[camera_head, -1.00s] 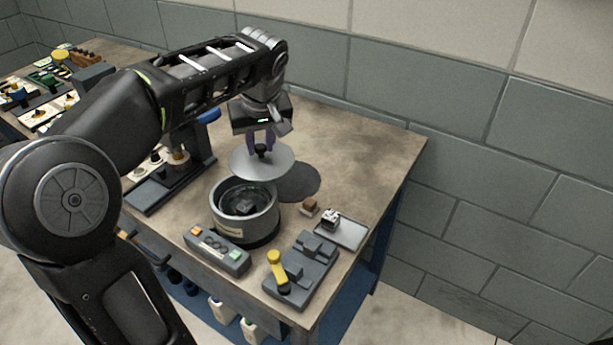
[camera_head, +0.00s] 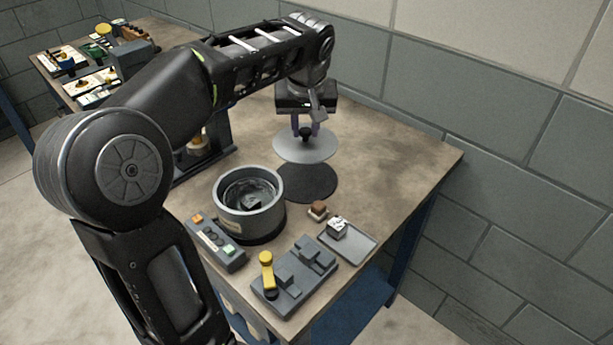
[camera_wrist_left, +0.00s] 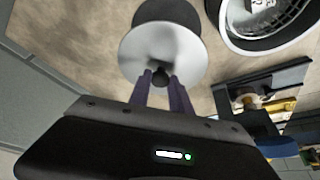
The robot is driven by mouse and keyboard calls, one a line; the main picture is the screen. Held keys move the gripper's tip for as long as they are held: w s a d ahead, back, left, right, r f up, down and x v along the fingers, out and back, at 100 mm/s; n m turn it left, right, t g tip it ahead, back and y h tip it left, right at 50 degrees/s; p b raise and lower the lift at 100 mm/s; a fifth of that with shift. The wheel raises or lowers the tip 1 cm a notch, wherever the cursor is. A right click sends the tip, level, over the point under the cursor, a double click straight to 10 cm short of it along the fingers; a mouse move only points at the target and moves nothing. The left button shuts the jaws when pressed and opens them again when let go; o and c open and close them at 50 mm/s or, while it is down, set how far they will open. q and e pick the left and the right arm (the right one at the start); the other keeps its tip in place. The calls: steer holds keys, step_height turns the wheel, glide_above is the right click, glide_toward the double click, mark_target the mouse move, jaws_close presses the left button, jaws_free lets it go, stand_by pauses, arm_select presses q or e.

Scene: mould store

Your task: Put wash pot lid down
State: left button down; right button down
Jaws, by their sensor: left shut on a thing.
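The wash pot lid (camera_head: 306,149) is a round pale grey disc with a dark knob. My left gripper (camera_head: 305,133) is shut on the knob and holds the lid level above the bench, over the far part of a dark round mat (camera_head: 307,183). The lid also shows in the left wrist view (camera_wrist_left: 140,50), with the fingers on its knob and part of the mat (camera_wrist_left: 168,10) beyond it. The open wash pot (camera_head: 249,208) stands to the left and nearer, with a dark block-like thing inside. My right gripper is not in view.
A button box (camera_head: 216,242) stands in front of the pot. A grey fixture with a yellow handle (camera_head: 293,276), a small brown block (camera_head: 318,210) and a tray (camera_head: 358,244) with a small metallic block are to the right. The bench (camera_head: 401,160) is clear at the back right.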

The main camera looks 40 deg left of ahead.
mark_target(305, 145)
arm_select(q)
steer(key=shift+f, duration=3.15)
steer(key=shift+f, duration=1.85)
steer(key=shift+f, duration=0.1)
steer(key=c, duration=1.2)
jaws_free()
